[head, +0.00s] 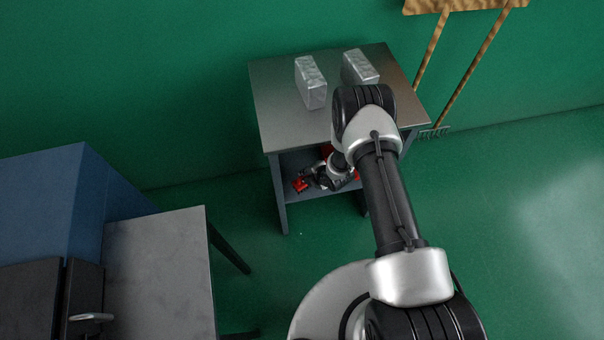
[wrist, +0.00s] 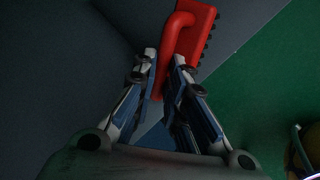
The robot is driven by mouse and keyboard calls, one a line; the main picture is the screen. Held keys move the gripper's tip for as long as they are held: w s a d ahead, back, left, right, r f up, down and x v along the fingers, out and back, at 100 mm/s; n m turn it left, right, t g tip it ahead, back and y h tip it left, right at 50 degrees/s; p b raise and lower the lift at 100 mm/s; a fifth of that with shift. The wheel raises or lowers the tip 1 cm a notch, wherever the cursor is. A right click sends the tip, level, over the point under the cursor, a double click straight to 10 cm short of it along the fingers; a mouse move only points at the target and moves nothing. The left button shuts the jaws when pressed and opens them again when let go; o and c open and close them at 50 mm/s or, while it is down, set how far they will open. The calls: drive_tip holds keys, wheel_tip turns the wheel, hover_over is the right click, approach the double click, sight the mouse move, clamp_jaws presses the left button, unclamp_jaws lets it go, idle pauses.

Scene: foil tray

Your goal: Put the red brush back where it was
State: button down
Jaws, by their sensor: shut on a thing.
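The red brush (wrist: 200,30) is in my gripper (wrist: 164,62) in the wrist view. Its handle runs between the two fingers, and its head with a row of dark bristle tufts points up and to the right. In the head view the red brush (head: 301,186) shows at the left of my gripper (head: 311,174), just above the lower shelf (head: 322,190) of the grey table. Whether the brush touches the shelf I cannot tell. My wrist hides part of the shelf.
Two foil-like silvery blocks stand on the table top (head: 275,95), one at the left (head: 311,85) and one at the right (head: 359,68). Other red parts show behind my wrist under the table. A grey table (head: 160,270) and blue cabinet (head: 60,205) stand at left.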

drive_tip(key=w+a, duration=0.2)
drive_tip(key=shift+w+b, duration=0.35)
drive_tip(key=shift+w, duration=0.05)
drive_tip(key=f, duration=0.1)
drive_tip(key=f+b, duration=0.2)
drive_tip(key=shift+w+a+f, duration=0.2)
drive_tip(key=shift+a+f, duration=0.05)
drive_tip(key=c, duration=1.6)
unclamp_jaws()
drive_tip(key=shift+f, duration=0.1)
